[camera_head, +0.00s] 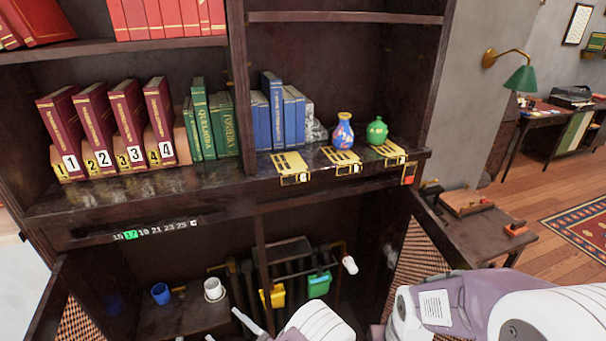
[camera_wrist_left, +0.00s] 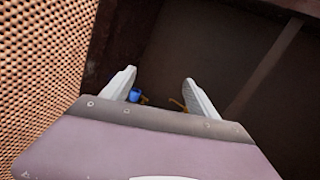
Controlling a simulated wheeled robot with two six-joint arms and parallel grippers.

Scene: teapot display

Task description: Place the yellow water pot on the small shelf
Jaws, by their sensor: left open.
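The yellow water pot (camera_head: 275,296) hangs at the back of the lower cabinet, left of a similar green pot (camera_head: 319,285). A small dark shelf (camera_head: 185,322) sits in the cabinet's left part; a blue cup (camera_head: 160,293) and a white cup (camera_head: 213,289) stand on it. My left gripper (camera_head: 248,325) shows only partly at the bottom edge of the head view, in front of the cabinet. In the left wrist view my left gripper (camera_wrist_left: 158,80) is open and empty; the blue cup (camera_wrist_left: 135,95) shows far off beside one finger. The fingers appear apart from the pot.
Open cabinet doors stand left and right; the left door's woven panel (camera_wrist_left: 40,70) is close in the left wrist view. A central post (camera_head: 262,240) divides the opening. Above, a ledge holds books, a blue vase (camera_head: 343,131) and a green vase (camera_head: 377,131).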

